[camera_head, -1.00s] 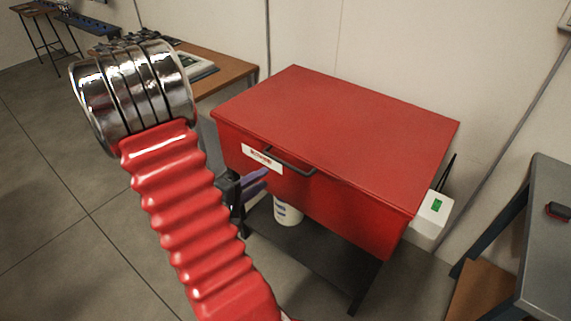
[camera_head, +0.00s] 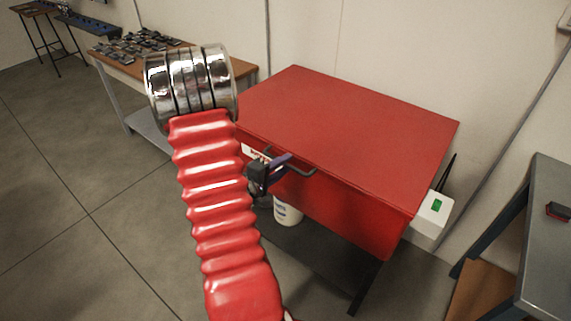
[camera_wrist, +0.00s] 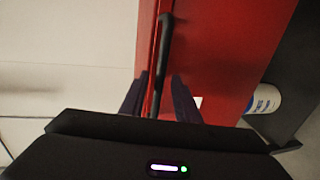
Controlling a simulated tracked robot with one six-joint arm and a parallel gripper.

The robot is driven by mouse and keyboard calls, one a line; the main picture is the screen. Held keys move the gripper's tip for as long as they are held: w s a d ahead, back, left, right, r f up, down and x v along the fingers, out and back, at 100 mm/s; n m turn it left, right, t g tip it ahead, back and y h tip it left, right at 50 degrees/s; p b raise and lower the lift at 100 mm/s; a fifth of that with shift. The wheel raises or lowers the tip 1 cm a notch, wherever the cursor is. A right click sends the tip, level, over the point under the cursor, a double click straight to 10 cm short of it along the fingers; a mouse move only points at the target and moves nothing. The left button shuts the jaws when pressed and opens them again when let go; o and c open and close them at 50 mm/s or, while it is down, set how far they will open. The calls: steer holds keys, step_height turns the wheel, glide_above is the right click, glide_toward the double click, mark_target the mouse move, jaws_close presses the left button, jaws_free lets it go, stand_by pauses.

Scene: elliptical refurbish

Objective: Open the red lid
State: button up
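The red lid (camera_head: 350,120) lies shut on top of a red box (camera_head: 340,215) on a dark stand. A dark bar handle (camera_head: 302,172) sticks out at its front edge. My gripper (camera_head: 284,160) is at the handle's left part, with purple fingers. In the wrist view, my fingers (camera_wrist: 158,98) are spread apart on either side of the black handle (camera_wrist: 163,55), with gaps visible. The gripper is open; I see no clear contact. My arm hides the lid's left corner and part of the white label (camera_head: 255,152).
A white bucket (camera_head: 287,211) stands below the box. A white device with a green switch (camera_head: 435,207) is at the box's right side. A wooden-topped table (camera_head: 125,68) with dark parts is behind left, a grey table (camera_head: 553,230) at right. Floor at left is clear.

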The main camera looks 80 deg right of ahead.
steer(key=shift+s+d+f, duration=0.1)
steer(key=shift+s+d, duration=0.2)
steer(key=shift+d, duration=0.3)
steer(key=shift+c, duration=0.2)
jaws_close()
